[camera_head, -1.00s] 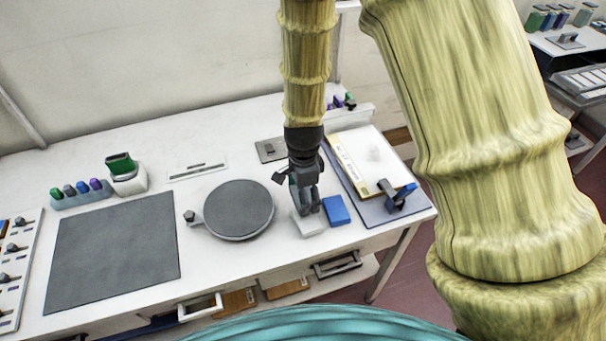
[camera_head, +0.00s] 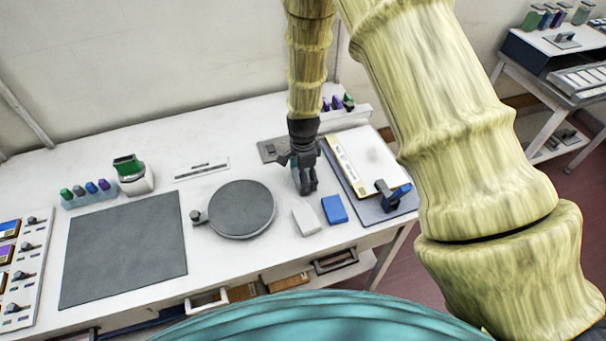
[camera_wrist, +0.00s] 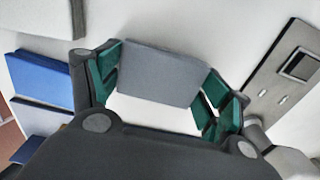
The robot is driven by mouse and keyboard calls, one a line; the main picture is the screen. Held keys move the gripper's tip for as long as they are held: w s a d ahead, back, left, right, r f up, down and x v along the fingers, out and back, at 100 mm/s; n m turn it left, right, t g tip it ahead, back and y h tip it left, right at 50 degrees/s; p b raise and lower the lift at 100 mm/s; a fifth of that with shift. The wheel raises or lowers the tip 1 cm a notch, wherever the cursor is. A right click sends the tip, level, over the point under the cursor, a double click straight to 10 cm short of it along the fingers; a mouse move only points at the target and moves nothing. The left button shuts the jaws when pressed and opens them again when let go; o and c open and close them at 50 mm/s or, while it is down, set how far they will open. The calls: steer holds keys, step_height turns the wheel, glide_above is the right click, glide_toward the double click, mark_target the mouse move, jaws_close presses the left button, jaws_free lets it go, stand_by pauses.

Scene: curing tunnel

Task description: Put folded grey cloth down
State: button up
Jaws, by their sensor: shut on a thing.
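The folded grey cloth (camera_wrist: 160,73) is a flat grey slab between the green-padded fingers of my gripper (camera_wrist: 160,88) in the wrist view. My gripper is shut on it, with white tabletop showing behind. In the head view my gripper (camera_head: 308,190) points down over the white table (camera_head: 150,185), behind a pale grey block and left of the clipboard. The cloth is hard to make out there against the dark fingers. I cannot tell its height above the table.
A pale block (camera_head: 306,221) and a blue block (camera_head: 334,209) lie just in front of my gripper. A round grey plate (camera_head: 242,208) is left. A metal plate (camera_head: 270,150) is behind. The blue-grey board (camera_head: 372,208) is right. A dark mat (camera_head: 125,248) lies far left.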

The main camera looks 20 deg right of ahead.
steer(key=shift+f, duration=0.35)
steer(key=shift+f, duration=0.1)
steer(key=o, duration=1.1)
steer(key=shift+c, duration=0.2)
steer(key=shift+r, duration=0.2)
step_height(320, 180, up, 12)
steer(key=b, duration=0.4)
